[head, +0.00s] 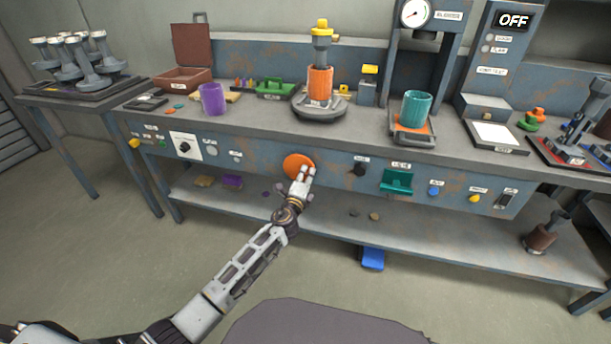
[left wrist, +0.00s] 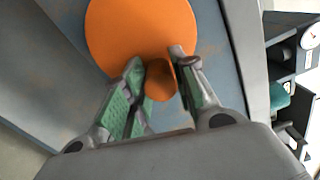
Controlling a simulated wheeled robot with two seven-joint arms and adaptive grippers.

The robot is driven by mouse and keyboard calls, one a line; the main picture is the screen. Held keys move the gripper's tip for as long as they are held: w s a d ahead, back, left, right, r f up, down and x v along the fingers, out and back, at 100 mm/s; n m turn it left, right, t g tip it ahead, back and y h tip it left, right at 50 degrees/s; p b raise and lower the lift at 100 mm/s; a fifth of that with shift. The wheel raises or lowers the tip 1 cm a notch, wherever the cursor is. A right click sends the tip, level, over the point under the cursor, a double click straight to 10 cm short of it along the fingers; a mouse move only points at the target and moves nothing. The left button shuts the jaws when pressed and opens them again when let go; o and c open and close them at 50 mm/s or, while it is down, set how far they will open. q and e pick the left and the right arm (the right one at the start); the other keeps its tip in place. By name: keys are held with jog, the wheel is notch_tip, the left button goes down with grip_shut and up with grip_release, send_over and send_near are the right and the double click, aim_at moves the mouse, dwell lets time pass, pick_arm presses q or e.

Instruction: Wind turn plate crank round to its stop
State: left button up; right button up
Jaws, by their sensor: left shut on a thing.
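The crank is an orange disc (head: 297,164) on the bench's front panel, below the worktop. In the left wrist view the orange disc (left wrist: 140,30) fills the upper middle, with a short orange knob (left wrist: 159,82) standing out from it. My left gripper (head: 304,174) is at the disc's lower right, its fingers around the knob. In the left wrist view my left gripper (left wrist: 158,76) is shut on that knob. An orange cylinder (head: 320,87) stands on a round grey turn plate (head: 320,108) above the crank, under a yellow-topped post. My right gripper is not in view.
A purple cup (head: 213,99) and a teal cup (head: 417,107) stand on the worktop. The front panel also carries a white dial plate (head: 185,146), a teal bracket (head: 396,182) and several buttons. A lower shelf (head: 330,222) runs beneath. A display at right reads OFF.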

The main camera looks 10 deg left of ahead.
pick_arm(q)
jog(key=shift+d+f+m, duration=0.1)
jog(key=shift+f+m, duration=0.15)
jog(key=shift+m, duration=0.05)
jog(key=o, duration=1)
jog(key=shift+r, duration=0.1)
jog(key=shift+s+a, duration=0.15)
jog(key=shift+s, duration=2.85)
jog(key=shift+s+a, duration=0.1)
jog(key=shift+s, duration=2.9)
